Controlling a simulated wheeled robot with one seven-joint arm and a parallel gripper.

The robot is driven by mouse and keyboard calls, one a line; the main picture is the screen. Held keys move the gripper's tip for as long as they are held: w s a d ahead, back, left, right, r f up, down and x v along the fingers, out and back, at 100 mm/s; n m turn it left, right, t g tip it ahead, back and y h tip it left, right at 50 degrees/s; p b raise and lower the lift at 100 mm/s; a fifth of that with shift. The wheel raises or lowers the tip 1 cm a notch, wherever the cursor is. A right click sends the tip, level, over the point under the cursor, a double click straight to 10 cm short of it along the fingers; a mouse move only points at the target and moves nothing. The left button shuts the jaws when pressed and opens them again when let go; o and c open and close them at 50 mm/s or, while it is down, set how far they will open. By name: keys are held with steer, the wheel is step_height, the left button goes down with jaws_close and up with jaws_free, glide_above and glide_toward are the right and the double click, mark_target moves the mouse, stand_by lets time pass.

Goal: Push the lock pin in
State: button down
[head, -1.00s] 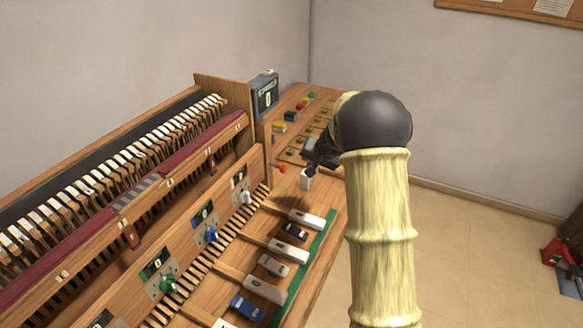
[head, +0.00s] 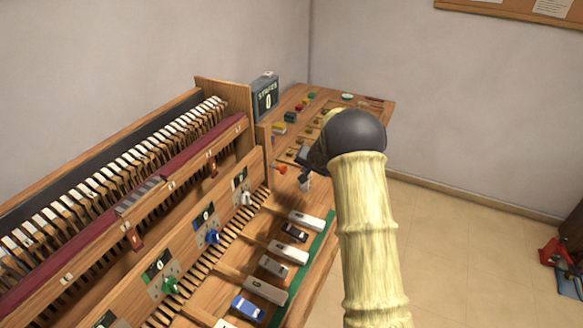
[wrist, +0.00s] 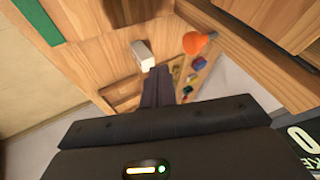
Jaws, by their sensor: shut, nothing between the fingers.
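The lock pin is an orange, rounded knob (head: 281,169) on the wooden end of the piano case. In the wrist view my dark fingers (wrist: 157,74) are shut and empty, left of and below the knob, with a gap between.
A small white block (wrist: 143,54) stands on the wood close to my fingertips. A side bench (head: 365,112) holds small coloured parts.

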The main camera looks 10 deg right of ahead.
mark_target(281, 169)
steer(key=w+a+f+p, duration=0.3)
steer(key=w+a, duration=0.1)
steer(key=shift+w+f, duration=0.15)
steer(key=shift+w, duration=0.2)
steer(key=shift+d, duration=0.1)
